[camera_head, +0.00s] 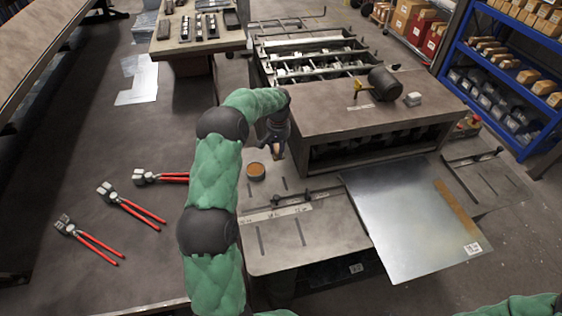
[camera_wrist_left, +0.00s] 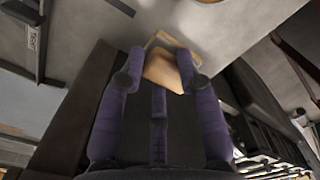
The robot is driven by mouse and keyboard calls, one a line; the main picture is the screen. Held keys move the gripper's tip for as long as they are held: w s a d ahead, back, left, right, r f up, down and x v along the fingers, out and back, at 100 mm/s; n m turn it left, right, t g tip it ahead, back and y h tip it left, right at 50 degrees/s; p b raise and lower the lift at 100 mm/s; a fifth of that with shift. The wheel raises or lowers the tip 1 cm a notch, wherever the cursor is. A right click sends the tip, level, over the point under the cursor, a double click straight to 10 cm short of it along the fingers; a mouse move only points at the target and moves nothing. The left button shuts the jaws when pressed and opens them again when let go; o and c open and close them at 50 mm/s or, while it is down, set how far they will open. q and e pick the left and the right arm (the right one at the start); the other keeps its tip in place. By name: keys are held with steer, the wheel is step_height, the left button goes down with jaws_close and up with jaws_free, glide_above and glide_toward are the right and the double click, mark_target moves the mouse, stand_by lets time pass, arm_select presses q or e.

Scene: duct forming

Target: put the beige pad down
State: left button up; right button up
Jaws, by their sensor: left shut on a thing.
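My left gripper (camera_head: 276,148) is over the machine's near plate, beside the front left corner of its raised box. The pad sticks out past the fingertips over a grey surface. In the head view only a small bit of the pad shows at the fingertips, and the arm hides part of the gripper. I cannot tell if the pad touches the surface. My right gripper is out of view.
A round tin with an orange-brown top (camera_head: 256,171) stands close to the left gripper. A metal sheet (camera_head: 400,215) lies right. Red-handled pliers (camera_head: 130,203) lie left. A slotted plate (camera_head: 280,240) has bare room.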

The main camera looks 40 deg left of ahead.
arm_select(q)
step_height(320, 180, down, 3)
steer(key=shift+w+f, duration=0.1)
steer(key=shift+f, duration=2.1)
steer(key=shift+f+b, duration=0.1)
steer(key=shift+b, duration=0.2)
steer(key=o, duration=1.1)
step_height(320, 180, up, 12)
steer(key=shift+r+p, duration=0.1)
steer(key=shift+p, duration=0.4)
